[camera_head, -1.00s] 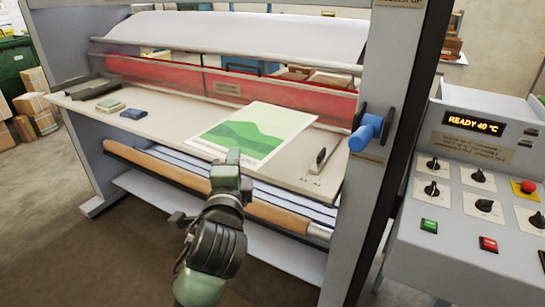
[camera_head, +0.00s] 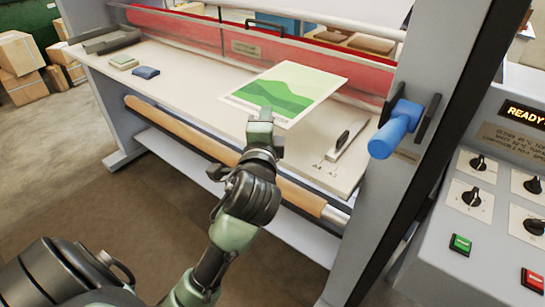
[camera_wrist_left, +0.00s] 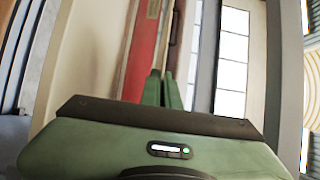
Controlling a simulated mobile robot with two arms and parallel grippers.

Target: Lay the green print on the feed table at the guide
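The green print (camera_head: 285,90), a white sheet with green hill shapes, is over the right part of the pale feed table (camera_head: 190,82). My left gripper (camera_head: 265,114) is at its front edge with fingers shut, and the sheet moves with it. I cannot tell whether the sheet touches the table or hangs just above it. A small metal guide (camera_head: 345,138) with a dark grip stands on the table right of the print, apart from it. In the left wrist view, the fingers (camera_wrist_left: 161,88) are close together; the print's face does not show. My right gripper is out of view.
A red guard (camera_head: 300,52) runs behind the table. Small green and blue blocks (camera_head: 146,72) and a grey tray (camera_head: 104,41) are at the left. The side post with a blue handle (camera_head: 397,130) bounds the right. A control panel (camera_head: 490,200) stands further right.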

